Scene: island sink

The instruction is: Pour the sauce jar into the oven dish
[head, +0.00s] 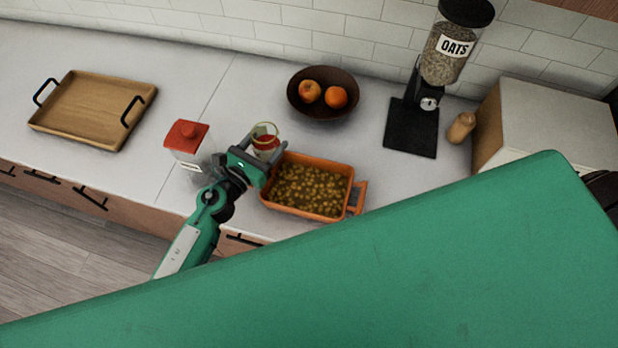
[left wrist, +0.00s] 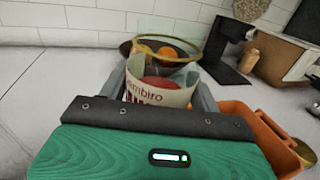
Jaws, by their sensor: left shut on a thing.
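The sauce jar (head: 265,139) is a glass jar with a gold rim and red contents. In the left wrist view the jar (left wrist: 162,88) stands between the fingers with a white label showing. My left gripper (head: 265,152) is shut on it and holds it roughly upright at the far left corner of the oven dish. The orange oven dish (head: 362,190) sits on the counter, filled with small brownish-yellow pieces; its edge shows at the right in the left wrist view (left wrist: 275,135). Whether the jar touches the counter is unclear. My right gripper is not in view.
A red-lidded canister (head: 186,138) stands left of the gripper. A dark fruit bowl (head: 322,112) is behind the dish. An oats dispenser (head: 412,125) and a small brown jar (head: 461,127) stand at right.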

